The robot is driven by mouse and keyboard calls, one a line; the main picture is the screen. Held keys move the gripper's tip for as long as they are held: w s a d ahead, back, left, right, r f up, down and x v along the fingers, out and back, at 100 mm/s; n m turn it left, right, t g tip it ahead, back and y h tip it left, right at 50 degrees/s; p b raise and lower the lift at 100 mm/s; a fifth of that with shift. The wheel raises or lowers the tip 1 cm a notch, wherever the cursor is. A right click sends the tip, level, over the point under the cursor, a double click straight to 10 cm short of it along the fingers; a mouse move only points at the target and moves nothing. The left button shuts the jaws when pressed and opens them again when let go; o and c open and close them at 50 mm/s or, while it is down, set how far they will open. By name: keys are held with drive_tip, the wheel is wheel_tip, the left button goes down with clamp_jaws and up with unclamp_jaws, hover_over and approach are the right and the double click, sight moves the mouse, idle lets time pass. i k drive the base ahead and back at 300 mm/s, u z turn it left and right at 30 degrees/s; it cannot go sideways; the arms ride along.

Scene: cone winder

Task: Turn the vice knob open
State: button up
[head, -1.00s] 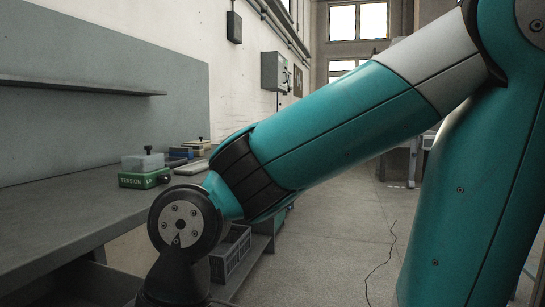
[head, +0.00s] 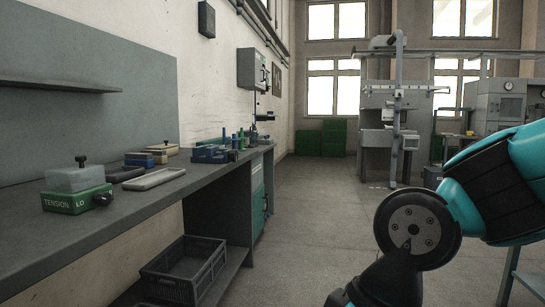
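A small blue fixture (head: 208,154) stands towards the far end of the grey workbench in the head view. It may be the vice, but it is too small to make out a knob or tell how far it is open. Nearer on the bench is a green box (head: 76,200) marked TENSION and LO, with a black knob (head: 102,199) on its side and a clear block with another black knob on top. My teal and black arm shows at the lower right, apart from the bench. My gripper is out of the picture.
The workbench (head: 140,212) runs along the left wall. A pale tray (head: 154,179) and small boxes (head: 139,159) lie on it. A grey crate (head: 183,270) sits on the low shelf. Open floor (head: 310,220) lies right of the bench, with machines behind.

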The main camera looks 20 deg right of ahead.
sight(233, 155)
drive_tip(key=z, duration=0.5)
drive_tip(key=i, duration=0.9)
drive_tip(key=z, duration=0.65)
drive_tip(key=i, duration=0.95)
drive_tip(key=u, duration=0.75)
drive_tip(key=i, duration=1)
drive_tip(key=u, duration=0.7)
